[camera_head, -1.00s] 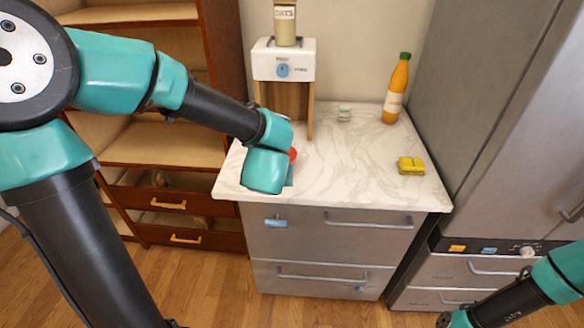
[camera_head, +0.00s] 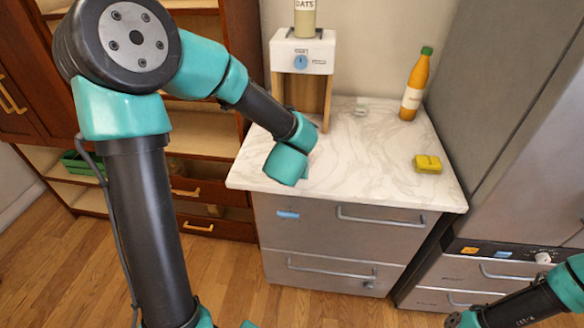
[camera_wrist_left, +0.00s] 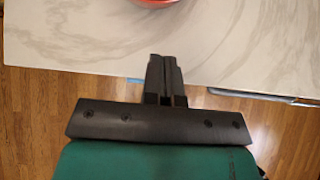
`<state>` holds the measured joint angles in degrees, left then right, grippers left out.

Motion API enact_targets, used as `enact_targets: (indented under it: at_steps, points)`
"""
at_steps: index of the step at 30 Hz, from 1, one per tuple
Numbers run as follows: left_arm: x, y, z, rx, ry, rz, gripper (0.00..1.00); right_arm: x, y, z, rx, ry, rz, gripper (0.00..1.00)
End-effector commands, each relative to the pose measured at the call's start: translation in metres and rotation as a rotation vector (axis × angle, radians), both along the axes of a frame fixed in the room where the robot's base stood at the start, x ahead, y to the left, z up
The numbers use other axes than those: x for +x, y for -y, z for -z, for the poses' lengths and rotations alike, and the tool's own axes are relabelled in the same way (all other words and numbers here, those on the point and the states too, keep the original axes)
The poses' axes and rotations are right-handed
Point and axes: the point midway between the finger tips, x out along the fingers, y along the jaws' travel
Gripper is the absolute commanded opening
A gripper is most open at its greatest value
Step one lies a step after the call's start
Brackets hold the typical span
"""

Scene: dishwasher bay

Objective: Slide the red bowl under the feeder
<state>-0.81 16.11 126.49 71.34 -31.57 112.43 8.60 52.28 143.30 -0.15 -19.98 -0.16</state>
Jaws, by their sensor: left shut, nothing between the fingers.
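The red bowl (camera_wrist_left: 155,2) shows only as a curved edge at the top of the left wrist view, on the marble counter. It is hidden behind my left arm in the head view. My left gripper (camera_wrist_left: 164,60) is shut and empty over the counter's front edge, apart from the bowl and pointing towards it. The feeder (camera_head: 303,57) is a white box with a blue knob and a jar marked OATS on top, standing on wooden legs at the counter's back left.
An orange bottle (camera_head: 417,87) with a green cap stands at the back right of the counter (camera_head: 350,165). A yellow sponge-like block (camera_head: 427,163) lies at the right. A small pale object (camera_head: 361,106) stands near the back wall. The counter's middle is clear.

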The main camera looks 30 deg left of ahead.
Motion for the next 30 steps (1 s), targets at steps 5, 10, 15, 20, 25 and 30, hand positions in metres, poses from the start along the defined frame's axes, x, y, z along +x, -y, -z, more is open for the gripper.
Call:
enact_targets:
  at_steps: [5, 10, 15, 20, 25, 30]
  points:
    - [0.017, -0.007, 0.02, 0.0, -0.003, 0.0, 0.0, 0.0, 0.0, 0.0, 0.0, 0.0, 0.0, 1.0]
    - [0.041, -0.016, 0.016, -0.001, 0.001, -0.001, 0.0, 0.0, 0.0, 0.0, 0.0, 0.0, 0.0, 1.0]
    - [0.051, -0.02, 0.016, 0.0, 0.001, 0.0, 0.0, 0.0, 0.0, 0.0, 0.0, 0.0, 0.0, 1.0]
    - [0.053, -0.021, 0.016, -0.001, 0.0, 0.001, 0.0, 0.0, 0.0, 0.0, 0.0, 0.0, 0.0, 1.0]
    - [0.053, -0.021, 0.016, 0.0, 0.0, 0.001, 0.0, 0.0, 0.0, 0.0, 0.0, 0.0, 0.0, 1.0]
    - [0.059, -0.023, 0.016, 0.0, 0.001, 0.0, 0.0, 0.0, 0.0, 0.0, 0.0, 0.0, 0.0, 1.0]
